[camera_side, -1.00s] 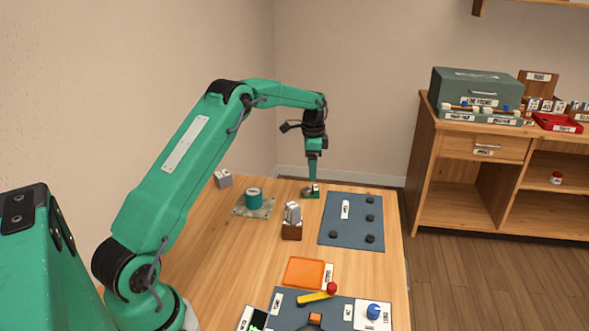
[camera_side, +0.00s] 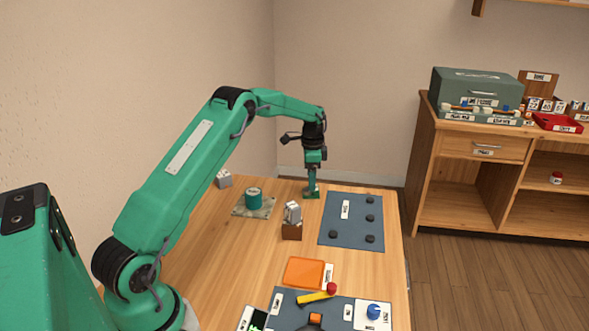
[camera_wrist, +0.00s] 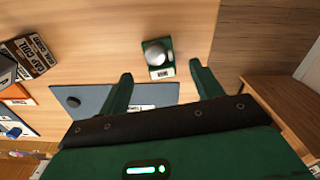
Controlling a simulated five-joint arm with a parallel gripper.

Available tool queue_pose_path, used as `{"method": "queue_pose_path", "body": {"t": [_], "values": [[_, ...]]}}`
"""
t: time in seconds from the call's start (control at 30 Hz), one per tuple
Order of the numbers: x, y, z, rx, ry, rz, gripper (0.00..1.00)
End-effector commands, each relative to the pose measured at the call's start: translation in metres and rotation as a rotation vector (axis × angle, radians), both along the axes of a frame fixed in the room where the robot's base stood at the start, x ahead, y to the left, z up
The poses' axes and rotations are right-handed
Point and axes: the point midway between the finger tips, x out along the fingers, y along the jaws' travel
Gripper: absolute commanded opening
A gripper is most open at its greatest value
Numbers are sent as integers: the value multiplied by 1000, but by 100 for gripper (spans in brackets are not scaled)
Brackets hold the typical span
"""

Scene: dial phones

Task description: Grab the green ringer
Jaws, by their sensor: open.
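The green ringer, a green base with a silver dome and a white label, shows in the wrist view (camera_wrist: 158,57). It lies just beyond and between my two spread fingertips. My gripper (camera_wrist: 160,72) is open, with nothing between its fingers. In the side view my gripper (camera_side: 313,184) points down close over the ringer (camera_side: 312,195) at the far end of the table. There its fingers hide most of the silver dome. I cannot tell whether a finger touches it.
A dark blue mat (camera_side: 352,232) with black knobs lies right of the ringer. A green cylinder (camera_side: 253,200) on a pale mat and a brown block with grey parts (camera_side: 292,222) stand nearer. An orange tray (camera_side: 304,272) lies in front. Bare wood surrounds the ringer's left side.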

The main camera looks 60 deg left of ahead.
Motion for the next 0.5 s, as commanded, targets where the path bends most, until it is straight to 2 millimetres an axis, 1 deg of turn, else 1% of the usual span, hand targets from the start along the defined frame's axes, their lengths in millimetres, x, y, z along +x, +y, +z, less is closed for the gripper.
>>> {"method": "queue_pose_path", "body": {"t": [0.2, 0.3, 0.5], "values": [[0, 0, -27, -2, 4, 0, 65], [0, 0, -36, -1, 2, 0, 65], [0, 0, -43, 0, 1, 0, 65]]}}
